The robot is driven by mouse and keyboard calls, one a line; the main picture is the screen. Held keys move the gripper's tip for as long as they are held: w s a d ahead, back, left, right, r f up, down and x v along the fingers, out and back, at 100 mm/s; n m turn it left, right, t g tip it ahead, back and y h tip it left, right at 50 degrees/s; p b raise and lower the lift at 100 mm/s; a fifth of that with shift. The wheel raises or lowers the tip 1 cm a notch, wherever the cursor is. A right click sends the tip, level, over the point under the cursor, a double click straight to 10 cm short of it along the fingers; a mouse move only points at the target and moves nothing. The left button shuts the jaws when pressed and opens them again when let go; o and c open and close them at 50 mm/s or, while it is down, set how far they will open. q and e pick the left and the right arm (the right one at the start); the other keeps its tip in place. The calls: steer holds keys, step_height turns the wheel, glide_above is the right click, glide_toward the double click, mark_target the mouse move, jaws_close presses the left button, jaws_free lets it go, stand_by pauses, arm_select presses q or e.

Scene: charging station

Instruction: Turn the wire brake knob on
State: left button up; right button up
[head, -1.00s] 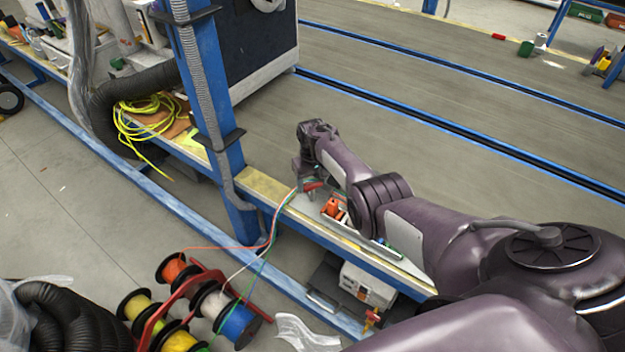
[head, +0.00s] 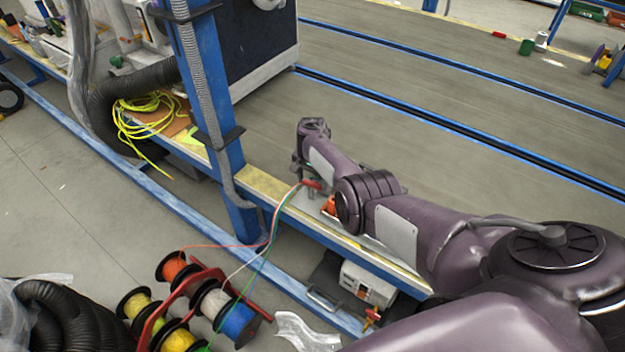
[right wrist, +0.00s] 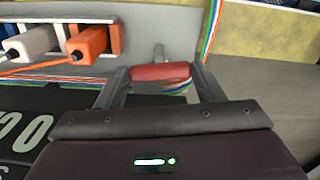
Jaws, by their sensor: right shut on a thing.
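The wire brake knob shows as a short red handle on a metal stem, at the top edge of the bench; it is the red handle (right wrist: 160,72) in the right wrist view and a small red spot (head: 313,184) in the head view. My right gripper (right wrist: 161,80) is shut on the red handle, with one finger at each end of it. In the head view my right gripper (head: 309,188) is small and partly hidden by my wrist. Coloured wires (right wrist: 209,35) pass close to the handle. My left gripper is not in view.
White and orange blocks (right wrist: 88,43) sit in a holder left of the handle. A blue post (head: 222,150) stands left of my right arm. Wire spools (head: 237,322) on a red rack stand on the floor in front. A yellow cable coil (head: 145,115) lies on the bench.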

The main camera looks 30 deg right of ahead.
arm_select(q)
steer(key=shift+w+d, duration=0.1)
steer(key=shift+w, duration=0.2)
arm_select(e)
steer(key=shift+m, duration=0.7)
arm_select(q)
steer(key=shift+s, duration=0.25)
arm_select(e)
steer(key=shift+m, duration=0.3)
steer(key=o, duration=1)
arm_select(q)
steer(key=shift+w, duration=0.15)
